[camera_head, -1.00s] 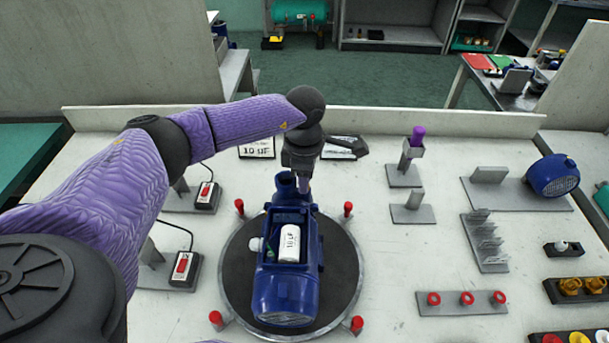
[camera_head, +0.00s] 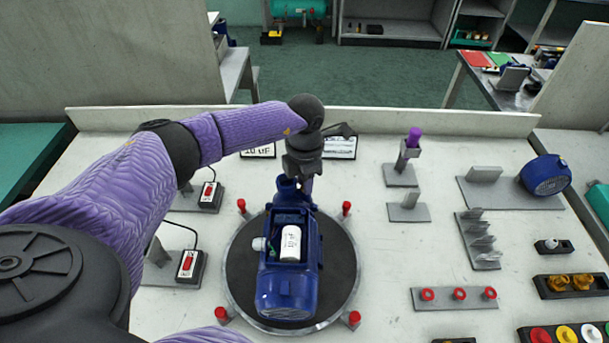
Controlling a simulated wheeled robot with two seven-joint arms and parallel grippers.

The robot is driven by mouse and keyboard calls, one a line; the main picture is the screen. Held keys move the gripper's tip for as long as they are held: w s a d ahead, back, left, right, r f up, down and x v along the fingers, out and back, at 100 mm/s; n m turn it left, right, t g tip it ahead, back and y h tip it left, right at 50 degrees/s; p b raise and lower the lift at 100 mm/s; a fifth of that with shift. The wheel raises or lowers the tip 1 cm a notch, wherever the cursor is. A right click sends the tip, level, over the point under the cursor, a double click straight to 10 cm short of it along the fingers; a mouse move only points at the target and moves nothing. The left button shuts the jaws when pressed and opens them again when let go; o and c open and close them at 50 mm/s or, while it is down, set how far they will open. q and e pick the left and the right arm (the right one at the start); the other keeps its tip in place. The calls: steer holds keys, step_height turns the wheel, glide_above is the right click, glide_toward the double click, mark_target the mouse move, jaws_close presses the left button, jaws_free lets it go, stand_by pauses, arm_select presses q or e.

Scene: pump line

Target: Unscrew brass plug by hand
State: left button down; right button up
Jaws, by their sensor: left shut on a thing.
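The blue pump (camera_head: 287,292) lies on a round dark turntable (camera_head: 343,262) in the middle of the bench. Its top box is open, and a white cylinder (camera_head: 291,243) shows inside. My left gripper (camera_head: 298,184) points down at the pump's far end and is shut there. The brass plug is hidden behind the gripper and wrist, so its threads and seat cannot be seen. My right gripper is not in view.
Red-tipped posts (camera_head: 347,208) ring the turntable. Two red-switch boxes (camera_head: 190,265) stand at left. Metal stands, a red-ringed rack (camera_head: 459,297) and a blue motor part (camera_head: 545,175) are at right. The bench between turntable and rack is clear.

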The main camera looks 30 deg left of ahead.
arm_select(q)
steer(key=shift+r+n+p, duration=0.15)
steer(key=shift+n+p, duration=0.5)
steer(key=shift+n, duration=0.75)
steer(key=shift+f, duration=0.25)
steer(key=c, duration=0.6)
jaws_free()
steer(key=shift+f+m+b, duration=0.1)
steer(key=shift+m+b, duration=0.4)
steer(key=shift+m, duration=0.7)
steer(key=m+b, duration=0.1)
steer(key=m, duration=0.3)
steer(key=shift+m+b, duration=0.3)
steer(key=m+b, duration=0.1)
steer(key=m, duration=0.3)
steer(key=shift+a, duration=0.1)
steer(key=shift+m, duration=0.3)
steer(key=shift+r, duration=0.2)
